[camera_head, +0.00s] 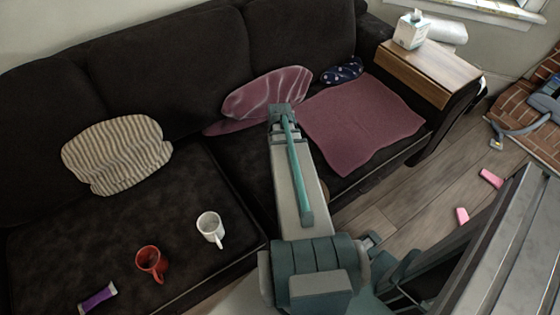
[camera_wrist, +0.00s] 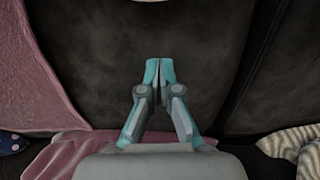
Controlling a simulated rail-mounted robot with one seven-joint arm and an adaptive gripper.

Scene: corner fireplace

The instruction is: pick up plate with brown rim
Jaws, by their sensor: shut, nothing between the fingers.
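No plate with a brown rim can be made out in the head view; my arm covers part of the sofa seat there. In the wrist view, a thin pale, tan-edged sliver (camera_wrist: 152,1) shows at the top edge, too little to tell whether it is the plate. My gripper (camera_wrist: 159,70) is shut and empty, its teal fingertips together over the dark seat. In the head view my gripper's end (camera_head: 281,112) is near the pink striped pillow, its fingers not clear.
The dark sofa (camera_head: 120,215) holds a striped pillow (camera_head: 117,154), pink striped pillow (camera_head: 266,95), navy pillow (camera_head: 343,71), pink blanket (camera_head: 362,122), white mug (camera_head: 210,228), red mug (camera_head: 151,262) and purple packet (camera_head: 98,298). A wooden armrest tray (camera_head: 428,75) bears a tissue box (camera_head: 411,30).

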